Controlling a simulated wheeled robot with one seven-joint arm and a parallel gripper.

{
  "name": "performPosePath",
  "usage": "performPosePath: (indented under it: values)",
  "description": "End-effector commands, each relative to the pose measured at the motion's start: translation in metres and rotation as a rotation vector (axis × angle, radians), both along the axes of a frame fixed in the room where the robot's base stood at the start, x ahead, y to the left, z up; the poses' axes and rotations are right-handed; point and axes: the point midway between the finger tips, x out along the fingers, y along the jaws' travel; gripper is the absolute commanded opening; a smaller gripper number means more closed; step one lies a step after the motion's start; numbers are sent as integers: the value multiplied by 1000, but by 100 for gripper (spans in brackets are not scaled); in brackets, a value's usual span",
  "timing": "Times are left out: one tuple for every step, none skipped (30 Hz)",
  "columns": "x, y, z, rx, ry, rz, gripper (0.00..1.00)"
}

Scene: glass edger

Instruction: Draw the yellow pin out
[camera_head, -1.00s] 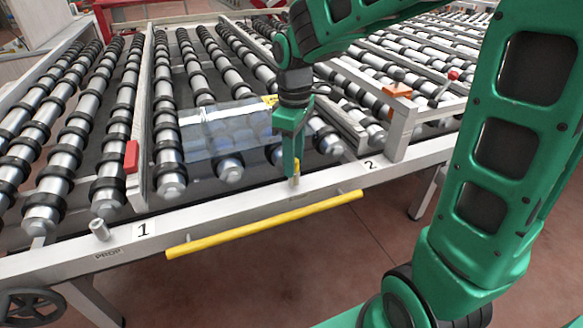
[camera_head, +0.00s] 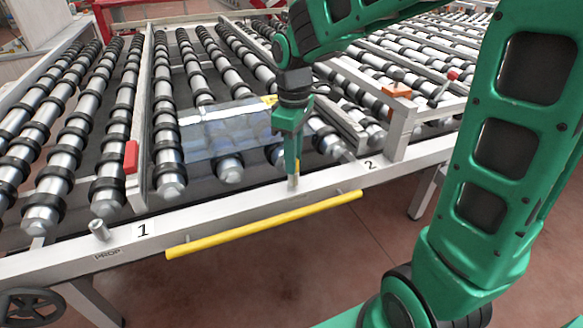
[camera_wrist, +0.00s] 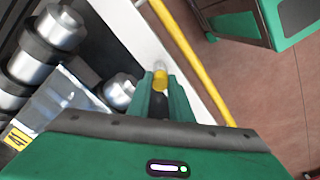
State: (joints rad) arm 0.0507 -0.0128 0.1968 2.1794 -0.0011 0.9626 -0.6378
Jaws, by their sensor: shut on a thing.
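The yellow pin (camera_wrist: 160,80) shows between the two fingers of my gripper (camera_wrist: 161,92) in the wrist view. My green gripper (camera_head: 292,170) is shut on it, pointing down at the white front rail (camera_head: 225,212), just left of the label 2. In the head view only a sliver of yellow shows beside the fingers. A short grey socket (camera_head: 293,182) stands on the rail directly below the fingertips. How deep the pin sits in the socket is hidden.
A yellow bar (camera_head: 265,224) runs along the rail's front. A clear glass sheet (camera_head: 225,130) lies on the rollers behind my gripper. An empty grey post (camera_head: 99,230) stands by label 1, and a red block (camera_head: 131,157) is at the left.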

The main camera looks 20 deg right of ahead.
Motion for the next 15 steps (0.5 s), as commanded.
performPosePath:
  values:
    - [0,0,1,0,-1,0,0]
    - [0,0,1,0,-1,0,0]
    - [0,0,2,0,-1,0,0]
    - [0,0,3,0,-1,0,0]
    - [1,0,3,0,-1,0,0]
    - [1,0,4,0,-1,0,0]
    - [1,0,4,0,-1,0,0]
    - [1,0,5,0,-1,0,0]
    - [0,0,6,0,-1,0,0]
    - [0,0,6,0,-1,0,0]
    - [0,0,7,0,-1,0,0]
    - [0,0,7,0,-1,0,0]
    - [0,0,8,-1,-1,0,0]
    - [0,0,8,-1,-1,0,0]
    - [0,0,9,0,0,0,0]
